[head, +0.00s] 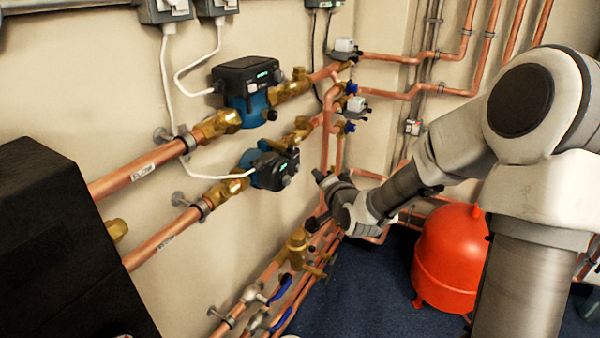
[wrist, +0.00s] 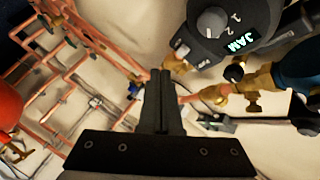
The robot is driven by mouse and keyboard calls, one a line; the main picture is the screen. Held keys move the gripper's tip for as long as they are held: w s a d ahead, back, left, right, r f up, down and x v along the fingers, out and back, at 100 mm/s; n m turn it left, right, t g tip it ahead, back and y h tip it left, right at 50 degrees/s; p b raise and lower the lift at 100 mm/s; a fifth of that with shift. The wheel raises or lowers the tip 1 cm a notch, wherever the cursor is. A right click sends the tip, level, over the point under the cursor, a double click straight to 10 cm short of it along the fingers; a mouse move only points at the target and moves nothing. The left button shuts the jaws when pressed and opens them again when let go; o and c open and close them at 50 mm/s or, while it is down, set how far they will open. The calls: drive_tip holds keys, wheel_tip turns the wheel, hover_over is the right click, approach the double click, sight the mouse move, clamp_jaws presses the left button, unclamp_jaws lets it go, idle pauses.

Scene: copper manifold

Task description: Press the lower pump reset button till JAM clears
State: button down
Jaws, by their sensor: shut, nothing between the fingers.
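The lower pump (head: 273,168), with a dark head on a blue body, sits on the lower copper pipe in the head view. In the wrist view its dark face (wrist: 208,38) is at the upper right, with a grey dial and a lit display (wrist: 240,42) reading JAM. A small pale piece shows at the face's edge; I cannot tell whether it is the reset button. My gripper (head: 318,175) is just right of this pump in the head view. Its fingers (wrist: 160,78) are together and empty, apart from the pump face in the wrist view.
The upper pump (head: 247,90) with a green display sits above on the parallel pipe. Brass valves and copper pipes surround both pumps. A black box (head: 60,240) is at the left, and a red tank (head: 447,257) stands on the blue floor at the right.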

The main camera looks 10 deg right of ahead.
drive_tip(key=shift+w+a, duration=0.55)
drive_tip(key=shift+a, duration=0.2)
drive_tip(key=shift+b, duration=0.3)
idle(1.3)
drive_tip(key=shift+w+a, duration=0.25)
drive_tip(key=shift+a, duration=0.1)
drive_tip(key=shift+w+a+b, duration=0.25)
drive_tip(key=shift+a+b, duration=0.1)
drive_tip(key=shift+b, duration=0.05)
idle(0.8)
drive_tip(key=shift+s+d, duration=0.55)
drive_tip(key=shift+d, duration=0.15)
drive_tip(key=s+d, duration=0.1)
drive_tip(key=d, duration=0.1)
drive_tip(key=s+d+p, duration=0.1)
drive_tip(key=s+d, duration=0.1)
drive_tip(key=shift+p, duration=0.3)
